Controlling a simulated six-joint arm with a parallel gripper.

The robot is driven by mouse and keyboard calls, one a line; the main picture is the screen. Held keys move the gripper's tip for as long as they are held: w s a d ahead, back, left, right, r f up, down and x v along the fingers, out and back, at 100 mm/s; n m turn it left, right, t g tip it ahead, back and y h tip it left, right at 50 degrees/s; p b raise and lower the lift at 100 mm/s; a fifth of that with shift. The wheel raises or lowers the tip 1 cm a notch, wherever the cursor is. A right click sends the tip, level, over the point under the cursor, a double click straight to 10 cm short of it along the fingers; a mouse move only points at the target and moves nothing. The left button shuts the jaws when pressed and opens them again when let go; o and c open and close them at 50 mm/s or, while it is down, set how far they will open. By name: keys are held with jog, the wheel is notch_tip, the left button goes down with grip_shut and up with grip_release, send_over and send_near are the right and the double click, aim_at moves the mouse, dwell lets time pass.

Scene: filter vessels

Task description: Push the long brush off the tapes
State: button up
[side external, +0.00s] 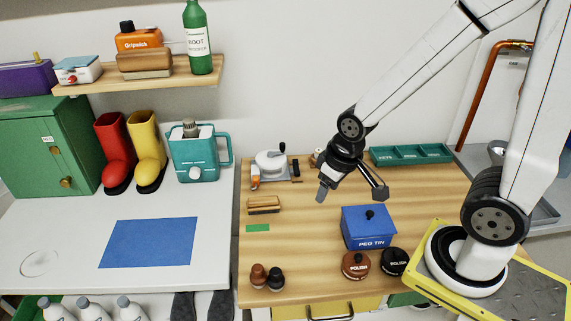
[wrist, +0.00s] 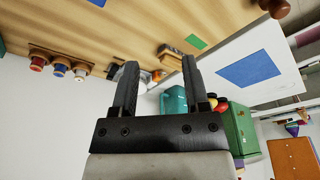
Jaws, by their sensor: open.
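A wooden brush (side external: 264,204) with pale bristles lies on the wooden bench top, just behind a small flat green patch (side external: 258,228); a narrow strip of bench shows between them. I cannot tell whether this is the long brush. The brush (wrist: 181,56) and the green patch (wrist: 196,42) also show in the wrist view. I cannot make out tapes for certain in either view. My gripper (side external: 351,194) is open and empty above the bench, right of the brush and behind the blue tin. Its two fingers (wrist: 159,64) stand wide apart in the wrist view.
A white device (side external: 272,166) and a green tray (side external: 411,154) are at the back. The bench middle is clear.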

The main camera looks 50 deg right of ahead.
jog(key=c, duration=0.6)
jog(key=shift+w, duration=0.3)
grip_shut()
jog(key=w+a+f+n+g, duration=0.1)
jog(key=w+a+n, duration=0.3)
jog(key=w, duration=0.8)
jog(key=w+a+f+n+g, duration=0.1)
jog(key=w+a+f+n, duration=0.2)
jog(key=w, duration=0.8)
jog(key=shift+w+a+n+g, duration=0.3)
jog(key=shift+w+a+n, duration=0.05)
jog(key=shift+a+n, duration=0.6)
